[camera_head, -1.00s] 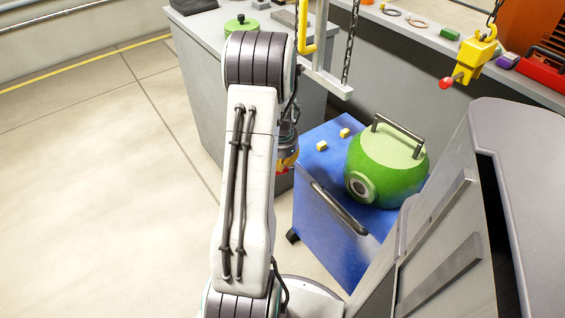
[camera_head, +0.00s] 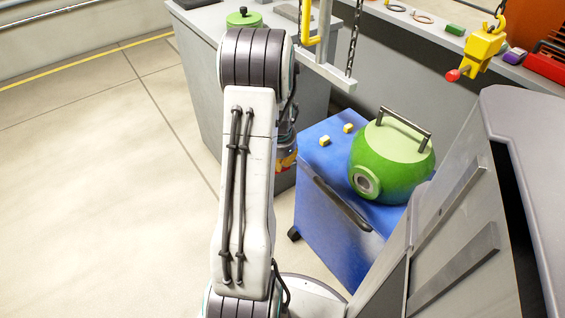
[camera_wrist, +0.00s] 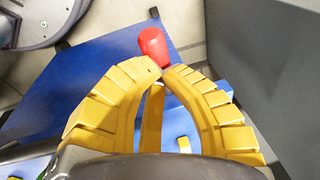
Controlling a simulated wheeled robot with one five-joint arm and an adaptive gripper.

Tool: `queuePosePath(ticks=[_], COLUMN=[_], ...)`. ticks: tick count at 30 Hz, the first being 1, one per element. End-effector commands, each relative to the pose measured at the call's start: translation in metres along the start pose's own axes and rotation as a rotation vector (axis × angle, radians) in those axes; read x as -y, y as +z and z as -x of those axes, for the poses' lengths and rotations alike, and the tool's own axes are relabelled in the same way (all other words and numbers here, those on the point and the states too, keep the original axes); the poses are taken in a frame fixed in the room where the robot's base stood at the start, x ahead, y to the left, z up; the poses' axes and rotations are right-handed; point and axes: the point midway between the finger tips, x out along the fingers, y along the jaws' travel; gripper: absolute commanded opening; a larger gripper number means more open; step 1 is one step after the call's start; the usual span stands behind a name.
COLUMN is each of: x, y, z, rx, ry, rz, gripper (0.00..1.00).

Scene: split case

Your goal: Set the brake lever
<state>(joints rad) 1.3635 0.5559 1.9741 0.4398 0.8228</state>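A green round casing (camera_head: 385,165) with a handle sits on the cart, with small yellow blocks (camera_head: 324,140) near it. A grey bench stands behind. A yellow hoist hook (camera_head: 480,48) with a red tip hangs at upper right. The floor at left is clear.

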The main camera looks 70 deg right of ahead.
Motion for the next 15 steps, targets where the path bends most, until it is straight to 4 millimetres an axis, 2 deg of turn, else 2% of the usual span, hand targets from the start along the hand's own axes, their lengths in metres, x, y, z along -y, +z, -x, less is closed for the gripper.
queuePosePath(ticks=[1, 15], x=[-0.001, -0.003], y=[0.003, 0.015], z=[-0.006, -0.026], rx=[0.000, 0.003], ry=[-0.001, -0.002], rz=[0.001, 0.001], gripper=[0.00, 0.00])
